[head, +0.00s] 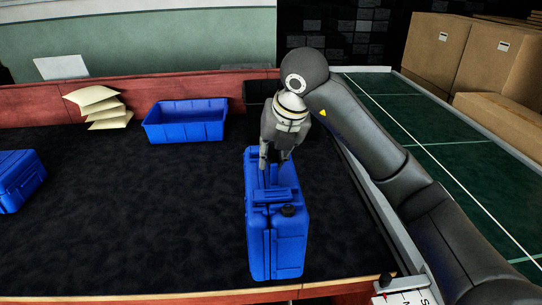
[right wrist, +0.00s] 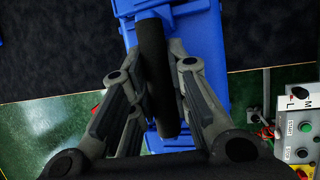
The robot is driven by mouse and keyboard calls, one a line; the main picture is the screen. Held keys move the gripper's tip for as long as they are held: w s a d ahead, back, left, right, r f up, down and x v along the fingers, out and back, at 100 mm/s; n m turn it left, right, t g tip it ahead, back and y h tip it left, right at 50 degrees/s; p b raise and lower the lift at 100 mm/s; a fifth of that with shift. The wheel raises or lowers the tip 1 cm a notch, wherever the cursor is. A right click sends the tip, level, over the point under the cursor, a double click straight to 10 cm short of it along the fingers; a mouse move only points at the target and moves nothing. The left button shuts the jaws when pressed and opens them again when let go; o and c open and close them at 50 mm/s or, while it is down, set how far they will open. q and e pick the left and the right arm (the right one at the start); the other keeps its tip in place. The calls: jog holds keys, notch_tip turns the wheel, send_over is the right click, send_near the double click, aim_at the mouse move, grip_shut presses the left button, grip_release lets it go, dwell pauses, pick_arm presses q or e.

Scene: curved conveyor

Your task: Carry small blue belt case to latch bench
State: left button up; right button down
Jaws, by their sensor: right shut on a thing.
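A blue case (head: 275,235) with a top handle is near the front edge of a dark-topped bench (head: 150,235), upright. My right gripper (head: 275,182) is shut on its handle from above. I cannot tell whether the case's bottom touches the surface. The case also shows in the right wrist view (right wrist: 203,50), with the gripper fingers (right wrist: 160,90) on both sides of a dark bar. Another blue case (head: 18,178) lies at the left edge, partly cut off. Which surface is the latch bench is not marked. My left gripper is not in view.
A blue open bin (head: 187,124) and a stack of pale packets (head: 102,106) stand at the back. Cardboard boxes (head: 480,55) and a green surface (head: 440,140) are at the right. A control box (right wrist: 298,125) is near the front edge. The bench middle is clear.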

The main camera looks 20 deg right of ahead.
jog(key=w, duration=0.1)
jog(key=w+f+p, duration=0.1)
jog(key=w, duration=0.3)
jog(key=shift+d+f+p, duration=0.3)
jog(key=shift+d+f, duration=0.05)
jog(key=p+x, duration=0.2)
jog(key=x, duration=0.8)
jog(key=shift+w+d+p, duration=0.2)
jog(key=shift+d+p, duration=0.2)
jog(key=shift+d, duration=0.25)
jog(key=c, duration=1.8)
grip_release()
jog(key=shift+f, duration=0.3)
jog(key=o, duration=0.4)
jog(key=shift+s+r, duration=0.1)
jog(key=shift+s, duration=0.05)
jog(key=shift+o, duration=0.2)
jog(key=shift+r, duration=0.1)
